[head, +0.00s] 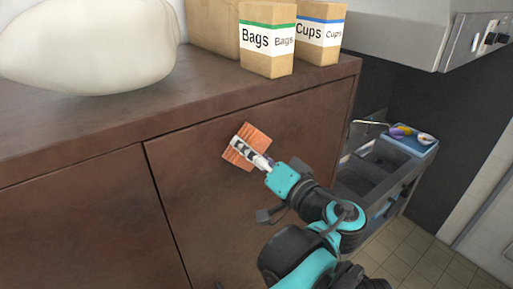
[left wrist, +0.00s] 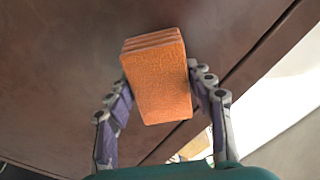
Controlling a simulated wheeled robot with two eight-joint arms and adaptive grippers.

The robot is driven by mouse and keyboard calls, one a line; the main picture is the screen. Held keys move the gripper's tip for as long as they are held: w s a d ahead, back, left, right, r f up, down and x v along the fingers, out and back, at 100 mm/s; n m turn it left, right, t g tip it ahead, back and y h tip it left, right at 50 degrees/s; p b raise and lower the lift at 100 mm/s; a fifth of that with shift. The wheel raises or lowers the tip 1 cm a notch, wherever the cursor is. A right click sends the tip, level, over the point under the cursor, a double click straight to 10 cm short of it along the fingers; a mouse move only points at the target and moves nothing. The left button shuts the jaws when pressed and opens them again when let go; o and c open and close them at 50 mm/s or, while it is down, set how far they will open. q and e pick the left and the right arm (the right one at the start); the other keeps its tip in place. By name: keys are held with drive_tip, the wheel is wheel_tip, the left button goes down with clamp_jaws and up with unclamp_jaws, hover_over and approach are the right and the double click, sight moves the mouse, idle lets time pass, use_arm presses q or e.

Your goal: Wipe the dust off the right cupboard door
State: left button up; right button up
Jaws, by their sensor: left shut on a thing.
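The right cupboard door (head: 205,210) is a brown panel below the counter top; I cannot make out dust on it. My left gripper (head: 245,148) is at the upper part of this door, shut on an orange sponge (head: 257,134). The sponge also shows in the left wrist view (left wrist: 160,85), between the two fingers (left wrist: 158,90), with the brown door (left wrist: 60,75) behind it. The sponge is close against the door; I cannot tell whether it touches. The gripper hides the sponge's middle in the head view. My right gripper is not in view.
The left cupboard door (head: 75,225) is beside it. On the brown counter top (head: 190,105) stand a Bags carton (head: 266,60), a Cups carton (head: 318,55) and a large pale rounded object (head: 90,45). A sink (head: 375,170) with a blue tray (head: 418,147) is at the right.

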sight(254, 147)
use_arm(q)
drive_tip(key=shift+d, duration=0.15)
drive_tip(key=shift+s+d, duration=0.1)
drive_tip(key=shift+d, duration=0.05)
drive_tip(key=shift+v, duration=2.75)
drive_tip(key=v, duration=0.3)
drive_tip(key=w+a, duration=0.1)
drive_tip(key=w+a+r, duration=0.1)
drive_tip(key=w, duration=0.1)
drive_tip(key=w+a+p, duration=0.1)
drive_tip(key=w+a, duration=0.1)
drive_tip(key=shift+r, duration=0.3)
drive_tip(key=shift+w+a, duration=0.1)
drive_tip(key=shift+w, duration=0.2)
